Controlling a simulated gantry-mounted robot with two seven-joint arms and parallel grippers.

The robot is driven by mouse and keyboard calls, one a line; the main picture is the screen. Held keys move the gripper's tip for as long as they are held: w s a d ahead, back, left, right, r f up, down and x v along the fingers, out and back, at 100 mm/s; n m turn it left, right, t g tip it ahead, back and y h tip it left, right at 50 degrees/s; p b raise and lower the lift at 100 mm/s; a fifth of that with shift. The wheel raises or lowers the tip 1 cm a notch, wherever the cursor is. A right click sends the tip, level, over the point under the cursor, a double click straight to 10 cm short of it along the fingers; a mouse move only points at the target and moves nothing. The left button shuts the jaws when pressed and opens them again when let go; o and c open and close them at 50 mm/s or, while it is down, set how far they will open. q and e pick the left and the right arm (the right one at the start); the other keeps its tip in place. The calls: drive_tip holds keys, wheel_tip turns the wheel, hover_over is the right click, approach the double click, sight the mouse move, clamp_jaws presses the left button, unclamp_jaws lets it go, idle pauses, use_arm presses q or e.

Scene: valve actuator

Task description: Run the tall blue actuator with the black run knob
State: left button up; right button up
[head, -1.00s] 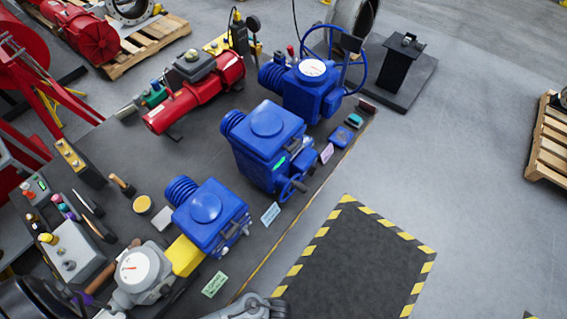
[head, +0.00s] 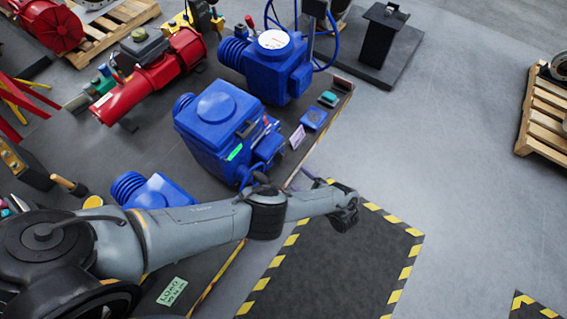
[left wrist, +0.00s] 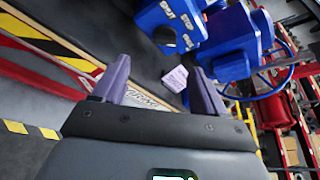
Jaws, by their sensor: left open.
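Three blue actuators stand on the dark bench in the head view. The middle one (head: 215,115) has a tall housing, a green display and a small handwheel. Another (head: 270,65), behind it, has a round dial, and my arm partly hides the front one (head: 155,190). My left gripper (head: 308,178) is by the bench edge, right of the middle actuator. In the left wrist view its purple fingers (left wrist: 162,82) are apart with nothing between them. Beyond them is a blue housing with white lettering and a black knob (left wrist: 165,36). I cannot tell which actuator carries it.
A pink tag (head: 297,137) and a small blue box (head: 313,118) lie along the bench edge. A red actuator (head: 155,75) stands behind. The striped floor mat (head: 330,265) is clear; a pallet (head: 545,120) stands at the right.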

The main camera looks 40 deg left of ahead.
sight(279, 158)
use_arm(q)
drive_tip(key=x, duration=0.3)
drive_tip(key=b+x, duration=0.1)
drive_tip(key=x, duration=0.3)
drive_tip(key=b+x, duration=0.1)
drive_tip(key=x, duration=0.2)
drive_tip(key=shift+w+a+r, duration=0.2)
drive_tip(key=shift+w+a, duration=0.15)
drive_tip(key=shift+c, duration=0.3)
drive_tip(key=c, duration=1)
